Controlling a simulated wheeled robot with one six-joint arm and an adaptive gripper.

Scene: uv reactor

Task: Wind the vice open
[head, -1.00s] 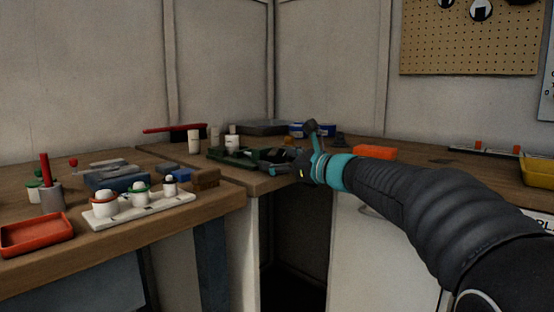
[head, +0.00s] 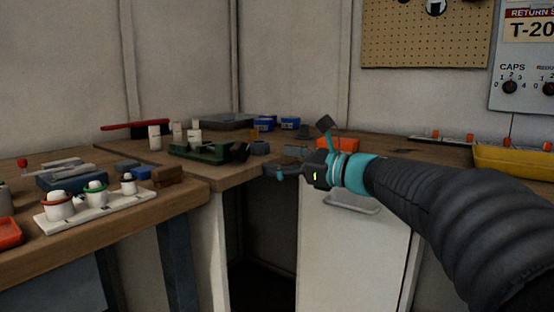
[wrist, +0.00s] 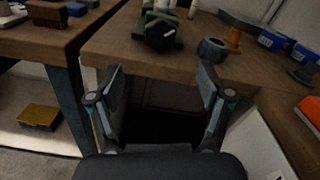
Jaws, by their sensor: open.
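The green vice (head: 208,153) stands on the wooden bench near its front edge in the head view. In the wrist view the vice (wrist: 160,33) is at the top middle, its dark front end facing me with a small pale mark. I cannot make out its handle clearly. My gripper (head: 278,170) is to the right of the vice and apart from it, in front of the bench edge. In the wrist view my gripper (wrist: 160,80) has its two fingers wide apart with nothing between them.
A grey ring-shaped thing (wrist: 212,48) and an orange-brown cone (wrist: 233,40) stand right of the vice. Blue containers (head: 264,124) and an orange block (head: 338,144) are on the bench. A white rack (head: 97,206) with capped jars is at left. Open space lies below the gripper.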

